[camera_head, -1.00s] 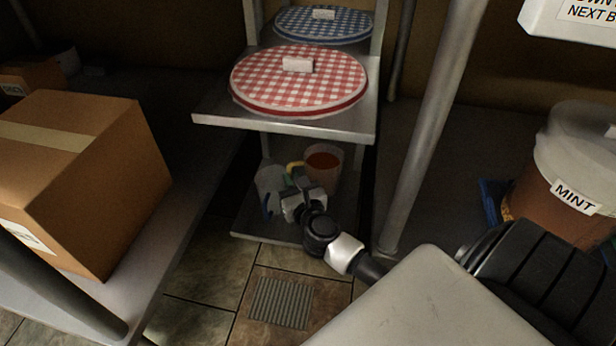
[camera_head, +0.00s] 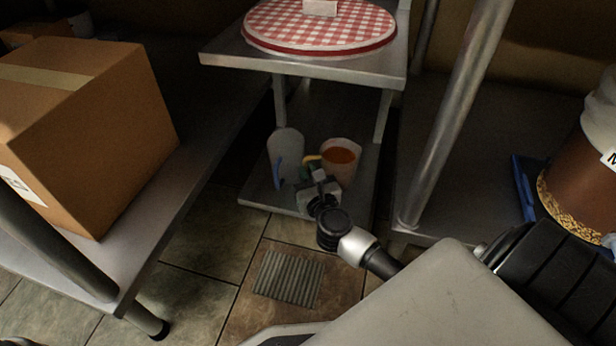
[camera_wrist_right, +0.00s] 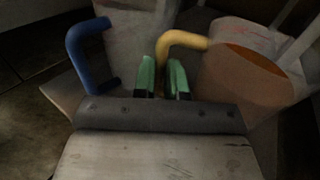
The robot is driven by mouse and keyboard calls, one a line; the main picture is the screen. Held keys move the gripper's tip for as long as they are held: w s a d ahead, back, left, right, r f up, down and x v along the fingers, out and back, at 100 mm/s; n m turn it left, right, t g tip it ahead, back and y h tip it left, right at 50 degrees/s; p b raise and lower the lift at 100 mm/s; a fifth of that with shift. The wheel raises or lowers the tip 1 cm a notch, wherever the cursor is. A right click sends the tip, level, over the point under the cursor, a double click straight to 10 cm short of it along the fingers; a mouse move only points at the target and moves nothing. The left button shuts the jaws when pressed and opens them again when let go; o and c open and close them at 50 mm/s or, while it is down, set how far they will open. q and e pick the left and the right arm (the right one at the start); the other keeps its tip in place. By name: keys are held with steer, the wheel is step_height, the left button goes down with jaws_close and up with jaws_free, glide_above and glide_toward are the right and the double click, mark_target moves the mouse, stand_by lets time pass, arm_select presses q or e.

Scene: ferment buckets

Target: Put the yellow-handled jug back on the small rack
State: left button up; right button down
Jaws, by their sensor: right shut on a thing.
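The yellow-handled jug (camera_head: 340,160) holds an orange-brown liquid and stands upright at the lower shelf of the small rack (camera_head: 300,69). It also shows in the right wrist view (camera_wrist_right: 245,85), at the right, with its yellow handle (camera_wrist_right: 180,40) reaching toward the fingers. My right gripper (camera_head: 318,178) is at the handle; in the right wrist view its green fingertips (camera_wrist_right: 162,78) are shut on the handle's near end. Whether the jug's base touches the shelf is hard to tell. My left gripper is not in view.
A clear jug with a blue handle (camera_head: 286,148) stands close on the left. A red checked lid (camera_head: 318,28) lies on the shelf above. A metal post (camera_head: 455,110) and a cardboard box (camera_head: 90,130) flank the rack. Floor in front is clear.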

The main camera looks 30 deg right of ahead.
steer(key=shift+r, duration=0.1)
steer(key=c, duration=1.2)
jaws_free()
steer(key=shift+f, duration=0.2)
steer(key=shift+o, duration=0.2)
steer(key=shift+r, duration=0.15)
steer(key=shift+s+a, duration=0.15)
steer(key=shift+s, duration=0.15)
steer(key=p+v, duration=0.2)
steer(key=v, duration=0.4)
steer(key=shift+s+r+p, duration=0.1)
steer(key=shift+r+p, duration=0.05)
steer(key=shift+p, duration=0.15)
steer(key=shift+s, duration=0.35)
